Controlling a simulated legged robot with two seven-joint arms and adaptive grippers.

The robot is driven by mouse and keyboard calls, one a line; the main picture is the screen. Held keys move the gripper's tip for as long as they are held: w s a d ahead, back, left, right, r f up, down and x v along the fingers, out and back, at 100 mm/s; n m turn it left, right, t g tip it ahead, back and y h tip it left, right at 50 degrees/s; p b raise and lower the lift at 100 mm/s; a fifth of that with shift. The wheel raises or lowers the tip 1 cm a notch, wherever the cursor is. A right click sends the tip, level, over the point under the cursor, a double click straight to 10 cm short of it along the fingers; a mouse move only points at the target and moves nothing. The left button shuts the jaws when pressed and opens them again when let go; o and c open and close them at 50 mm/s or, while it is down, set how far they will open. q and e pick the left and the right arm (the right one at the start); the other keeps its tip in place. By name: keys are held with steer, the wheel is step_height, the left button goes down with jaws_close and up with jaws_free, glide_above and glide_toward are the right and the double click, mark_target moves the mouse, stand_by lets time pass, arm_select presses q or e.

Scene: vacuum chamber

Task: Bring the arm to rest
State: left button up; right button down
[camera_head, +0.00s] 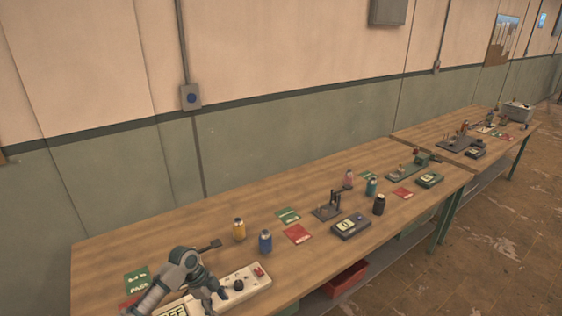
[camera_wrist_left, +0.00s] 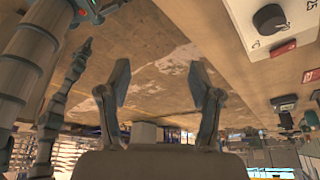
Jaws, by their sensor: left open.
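My left arm (camera_head: 180,275) comes into the head view at the bottom left, bent over the near end of the workbench. Behind the fingers are the brown floor and, lower down, blurred shelving. The bench side with a pale box with a black knob (camera_wrist_left: 268,18) is at the upper right, apart from the fingers. My right gripper does not show in either view.
The long wooden workbench (camera_head: 130,245) runs along the wall. The pale knob box (camera_head: 238,284) stands at its front edge beside my arm. A red bin (camera_head: 345,278) sits below.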

arm_select(q)
steer(key=s+d+f+n+t, duration=0.1)
steer(key=s+d+f+n, duration=0.2)
steer(key=s+d+f, duration=0.35)
steer(key=s+d+f+n+t, duration=0.1)
steer(key=s+d+f+n, duration=0.25)
steer(key=s+f, duration=0.65)
steer(key=s+a+r+n+t+y, duration=0.1)
steer(key=s+a+n+y, duration=0.1)
steer(key=s+a+n, duration=0.5)
steer(key=s+a+n+t+y, duration=0.15)
steer(key=s+a+n, duration=0.35)
steer(key=s, duration=0.5)
step_height(320, 180, down, 26)
steer(key=s+g, duration=0.2)
steer(key=s+a+f, duration=0.2)
steer(key=s+f, duration=1.4)
steer(key=s, duration=0.1)
steer(key=shift+s+a+m+g+y, duration=0.2)
steer(key=shift+a+m+g+y, duration=0.15)
steer(key=shift+m+y, duration=0.1)
